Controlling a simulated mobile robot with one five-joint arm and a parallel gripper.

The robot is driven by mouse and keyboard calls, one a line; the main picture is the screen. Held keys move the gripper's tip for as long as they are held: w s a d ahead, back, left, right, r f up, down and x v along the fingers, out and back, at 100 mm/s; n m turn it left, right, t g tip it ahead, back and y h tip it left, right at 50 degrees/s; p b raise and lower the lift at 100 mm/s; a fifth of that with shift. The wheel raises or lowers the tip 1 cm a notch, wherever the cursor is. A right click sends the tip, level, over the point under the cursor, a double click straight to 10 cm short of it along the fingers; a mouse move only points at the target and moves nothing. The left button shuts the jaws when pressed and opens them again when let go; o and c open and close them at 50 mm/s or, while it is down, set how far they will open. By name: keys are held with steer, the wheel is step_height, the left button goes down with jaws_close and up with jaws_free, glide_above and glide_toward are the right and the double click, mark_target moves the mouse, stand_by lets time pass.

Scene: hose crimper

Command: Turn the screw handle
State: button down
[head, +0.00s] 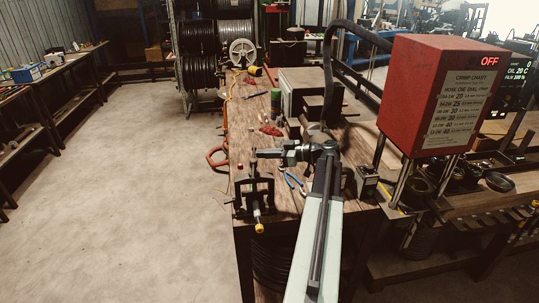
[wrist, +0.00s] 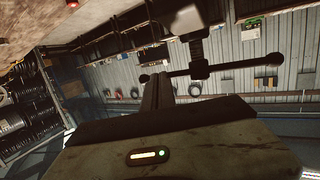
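The screw handle (wrist: 235,65) is a dark crossbar with rounded ends, running across the wrist view through a hub on a threaded screw. In the head view its bar is small (head: 253,155), above the dark clamp frame (head: 270,193) at the bench's left edge. My gripper (head: 260,153) reaches left toward the bar from the wrist. In the wrist view its fingers (wrist: 158,78) lie close together with no clear gap. Their tips overlap the bar to the left of the hub; whether they touch it I cannot tell. A yellow-tipped rod (head: 259,228) shows below the frame.
A red crimper box (head: 440,85) stands on posts to the right. Blue-handled pliers (head: 292,182) lie on the bench beside my arm. A red ring-shaped item (head: 216,157) sticks out at the bench's left edge. The floor (head: 150,180) to the left is clear.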

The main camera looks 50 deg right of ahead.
steer(key=s+d+r+p, duration=0.2)
steer(key=s+d, duration=0.7)
steer(key=d, duration=0.1)
steer(key=shift+d+r+p, duration=0.25)
steer(key=shift+r+p, duration=0.1)
steer(key=shift+p, duration=0.05)
